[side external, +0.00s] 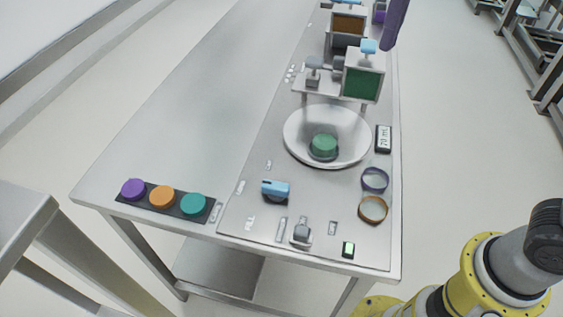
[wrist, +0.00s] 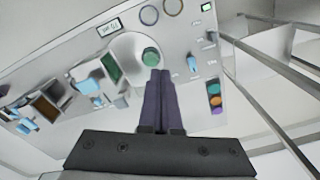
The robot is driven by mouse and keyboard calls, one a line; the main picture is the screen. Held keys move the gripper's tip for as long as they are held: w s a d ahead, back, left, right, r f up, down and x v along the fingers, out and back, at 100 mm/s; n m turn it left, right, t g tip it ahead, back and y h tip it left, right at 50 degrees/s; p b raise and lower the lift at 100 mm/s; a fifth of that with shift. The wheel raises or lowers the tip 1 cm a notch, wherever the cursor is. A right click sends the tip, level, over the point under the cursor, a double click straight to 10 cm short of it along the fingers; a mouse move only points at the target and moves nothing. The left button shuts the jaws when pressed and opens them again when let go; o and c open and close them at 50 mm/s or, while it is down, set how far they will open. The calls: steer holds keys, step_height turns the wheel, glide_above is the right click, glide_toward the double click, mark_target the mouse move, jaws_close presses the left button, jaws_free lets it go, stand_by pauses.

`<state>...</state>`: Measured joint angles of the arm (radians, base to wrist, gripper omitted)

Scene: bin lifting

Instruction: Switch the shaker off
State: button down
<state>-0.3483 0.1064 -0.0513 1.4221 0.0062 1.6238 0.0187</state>
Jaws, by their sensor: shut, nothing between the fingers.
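A round pale dish (side external: 295,140) holds a green-capped piece (side external: 323,143); I cannot tell for sure that this is the shaker. The wrist view shows the green cap (wrist: 151,57) just beyond my fingertips. A small grey switch (side external: 301,233) sits near the panel's front edge, beside a lit green lamp (side external: 348,248). A blue-handled control (side external: 275,189) lies left of them and also shows in the wrist view (wrist: 193,63). My gripper (wrist: 160,72) is shut and empty, with dark purple fingers.
Boxes with brown (side external: 348,24) and green (side external: 363,84) fronts stand at the back. A display (side external: 383,138) and two rings (side external: 374,180) (side external: 373,209) are at right. Purple (side external: 133,189), orange (side external: 161,197) and teal (side external: 193,204) caps lie front left. The table's left part is clear.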

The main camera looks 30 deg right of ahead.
steer(key=w+a+f+n+g, duration=0.1)
steer(key=w+a+f, duration=0.15)
steer(key=a, duration=0.25)
steer(key=w+a+f+n+h, duration=0.1)
steer(key=a+f, duration=0.3)
steer(key=a, duration=0.1)
steer(key=w+a+f+n+g, duration=0.1)
steer(key=w+a+f, duration=0.15)
steer(key=a, duration=0.25)
steer(key=s+a+f+n+g+h, duration=0.1)
steer(key=s+a+f+n+h, duration=0.1)
steer(key=a+f, duration=0.8)
step_height(320, 180, down, 2)
steer(key=shift+s+a+g, duration=0.15)
steer(key=shift+s+g, duration=0.15)
steer(key=shift+s, duration=0.5)
glide_toward(291, 234)
steer(key=f, duration=0.1)
steer(key=w+a+f, duration=0.1)
steer(key=f, duration=0.1)
steer(key=a+f, duration=0.1)
steer(key=shift+w+f, duration=0.25)
steer(key=shift+f, duration=0.05)
steer(key=shift+s+d+f, duration=0.25)
steer(key=shift+s+d, duration=1.2)
steer(key=shift+d, duration=0.05)
